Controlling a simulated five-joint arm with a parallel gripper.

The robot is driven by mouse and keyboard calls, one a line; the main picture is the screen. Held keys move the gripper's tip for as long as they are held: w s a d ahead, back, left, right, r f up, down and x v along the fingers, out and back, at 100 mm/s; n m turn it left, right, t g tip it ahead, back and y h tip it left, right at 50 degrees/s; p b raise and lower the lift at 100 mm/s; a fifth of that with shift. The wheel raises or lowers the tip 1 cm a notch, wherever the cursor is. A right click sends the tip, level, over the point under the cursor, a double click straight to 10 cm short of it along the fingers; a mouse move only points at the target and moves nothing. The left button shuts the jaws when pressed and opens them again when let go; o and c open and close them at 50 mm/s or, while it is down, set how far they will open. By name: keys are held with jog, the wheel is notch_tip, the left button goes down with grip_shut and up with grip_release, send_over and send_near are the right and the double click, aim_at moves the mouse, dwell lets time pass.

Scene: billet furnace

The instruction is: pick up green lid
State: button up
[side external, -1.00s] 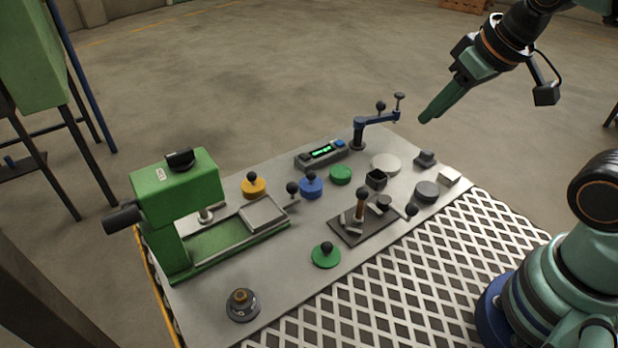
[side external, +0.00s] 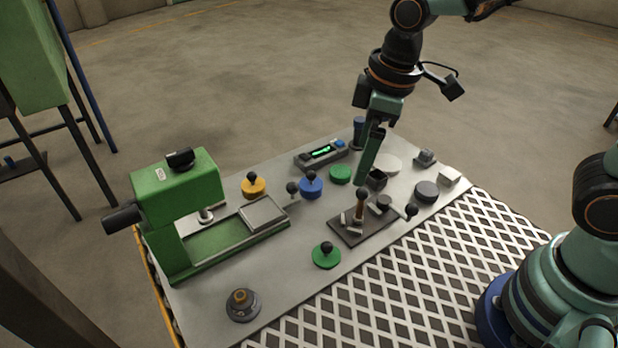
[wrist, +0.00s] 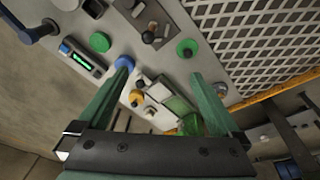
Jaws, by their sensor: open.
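The green lid (side external: 326,259), a flat green disc with a black ball knob, lies on the grey work plate near its front edge. It also shows in the wrist view (wrist: 187,48), above the right fingertip in the picture. My gripper (side external: 366,178) points down above the back right part of the plate, apart from the lid and to its upper right. In the wrist view my gripper (wrist: 160,75) has its two green fingers wide apart with nothing between them in its hold. A plain green disc (side external: 340,174) without a knob sits farther back.
A dark lever fixture (side external: 352,232) stands close to the lid's right. A blue lid (side external: 311,187), a yellow lid (side external: 253,187) and a green press (side external: 180,205) are to the left. A display box (side external: 321,153) is at the back. Bare plate lies left of the green lid.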

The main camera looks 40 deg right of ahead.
aim_at(327, 243)
jog(key=a+f+n+g, duration=0.2)
jog(key=a+f+n, duration=0.3)
jog(key=a+f, duration=0.15)
jog(key=shift+h, duration=0.3)
jog(key=f, duration=1.1)
jog(key=shift+s+a+f, duration=0.3)
jog(key=shift+s+a, duration=0.05)
jog(key=c, duration=1.4)
jog(key=shift+r, duration=0.1)
